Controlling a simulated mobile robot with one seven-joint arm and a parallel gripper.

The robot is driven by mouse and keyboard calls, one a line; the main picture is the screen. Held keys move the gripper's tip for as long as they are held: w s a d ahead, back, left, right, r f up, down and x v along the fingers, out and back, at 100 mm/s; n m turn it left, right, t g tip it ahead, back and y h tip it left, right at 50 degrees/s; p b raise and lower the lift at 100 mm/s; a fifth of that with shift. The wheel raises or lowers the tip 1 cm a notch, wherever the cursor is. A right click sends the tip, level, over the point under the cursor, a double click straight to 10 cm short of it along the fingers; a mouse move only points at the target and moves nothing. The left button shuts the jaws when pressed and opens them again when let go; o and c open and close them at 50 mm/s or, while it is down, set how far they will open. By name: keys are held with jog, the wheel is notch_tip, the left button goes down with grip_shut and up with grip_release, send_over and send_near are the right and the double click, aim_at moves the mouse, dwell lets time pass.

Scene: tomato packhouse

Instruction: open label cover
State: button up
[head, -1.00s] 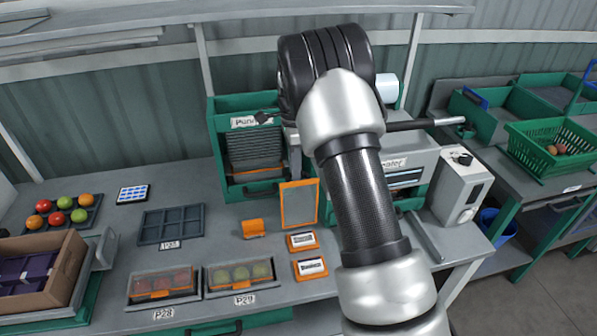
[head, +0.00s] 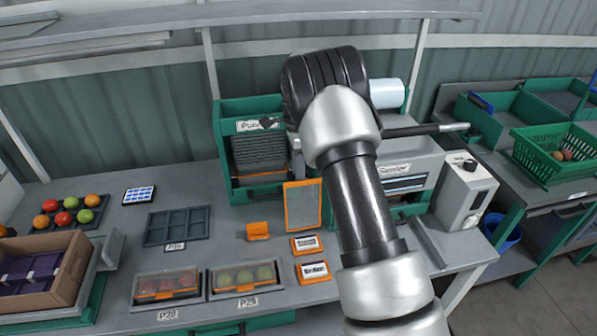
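My arm crosses the middle of the head view, and its silver and black links block what lies behind them. My gripper is hidden behind the arm, so its fingers do not show. No label cover can be clearly made out. A white roll (head: 386,93) shows just right of my arm's black ribbed part, above the sealer (head: 412,163). A dark bar with a grey end (head: 452,127) sticks out to the right from behind my arm. What it belongs to is hidden.
The green punnet dispenser (head: 226,148) stands left of my arm. An orange-framed panel (head: 303,206) and two orange-framed label cards (head: 306,244) (head: 314,271) are in front. Lidded punnets (head: 166,286) (head: 243,278) and an empty dark tray (head: 177,227) lie left. A grey control box (head: 465,192) stands right.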

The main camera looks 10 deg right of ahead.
jog(key=shift+w+r, duration=0.1)
jog(key=shift+r, duration=0.15)
notch_tip(320, 180, up, 17)
jog(key=w, duration=0.1)
jog(key=shift+w+p, duration=0.2)
jog(key=shift+p, duration=0.15)
jog(key=shift+r, duration=0.1)
jog(key=s+r+n+t, duration=0.3)
jog(key=s+r+n, duration=0.5)
jog(key=s+r, duration=0.6)
jog(key=s+f+n+t, duration=0.1)
jog(key=s+f+n, duration=0.3)
jog(key=s, duration=0.7)
jog(key=s+f+n+t, duration=0.2)
jog(key=s+f+n, duration=0.2)
jog(key=s, duration=0.7)
jog(key=shift+s+a+n+t, duration=0.3)
jog(key=shift+s+n, duration=0.1)
jog(key=shift+n, duration=0.6)
